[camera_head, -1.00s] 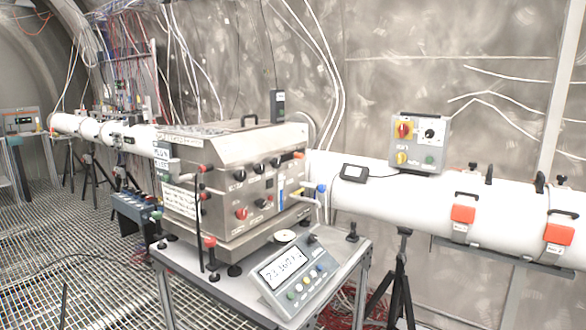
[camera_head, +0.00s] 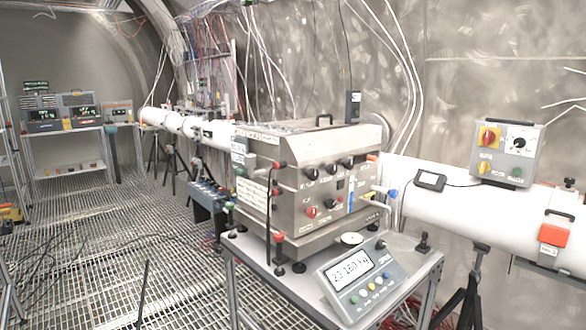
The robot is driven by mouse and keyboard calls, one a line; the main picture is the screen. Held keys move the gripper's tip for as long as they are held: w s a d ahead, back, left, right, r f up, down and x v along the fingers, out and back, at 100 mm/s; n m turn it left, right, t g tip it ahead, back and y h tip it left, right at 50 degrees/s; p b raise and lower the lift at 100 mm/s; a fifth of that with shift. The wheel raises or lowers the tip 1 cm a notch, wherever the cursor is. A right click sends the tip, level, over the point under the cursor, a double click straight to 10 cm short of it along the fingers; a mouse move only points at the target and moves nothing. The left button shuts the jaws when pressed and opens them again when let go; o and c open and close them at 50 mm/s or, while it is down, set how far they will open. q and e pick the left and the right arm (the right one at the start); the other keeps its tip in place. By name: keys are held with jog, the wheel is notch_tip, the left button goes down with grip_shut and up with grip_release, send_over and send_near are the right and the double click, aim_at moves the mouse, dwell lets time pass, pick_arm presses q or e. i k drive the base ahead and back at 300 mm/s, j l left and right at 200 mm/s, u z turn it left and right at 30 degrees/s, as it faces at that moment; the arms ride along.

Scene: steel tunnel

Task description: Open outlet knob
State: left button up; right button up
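A steel box (camera_head: 294,185) with black and red knobs on its front stands on a small table in the middle of the head view. A red knob (camera_head: 311,212) sits low on its front, and black knobs (camera_head: 333,168) sit in a row above. Another red knob (camera_head: 279,237) is on a post at the box's lower left corner. A blue-handled fitting (camera_head: 392,194) is at its right side. I cannot tell which of these is the outlet knob. Neither of my grippers is in view.
The table (camera_head: 270,297) also holds a grey keypad display (camera_head: 361,279) at its front. A white pipe (camera_head: 450,212) runs behind, with a grey control box (camera_head: 508,151) on it. Black tripod legs (camera_head: 468,290) stand at right. The grated floor (camera_head: 100,225) at left is mostly open.

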aim_at(331, 170)
jog(key=i+l, duration=0.15)
jog(key=l, duration=0.25)
jog(key=i+l+z, duration=0.1)
jog(key=l, duration=0.3)
jog(key=i+l, duration=0.2)
jog(key=l, duration=0.2)
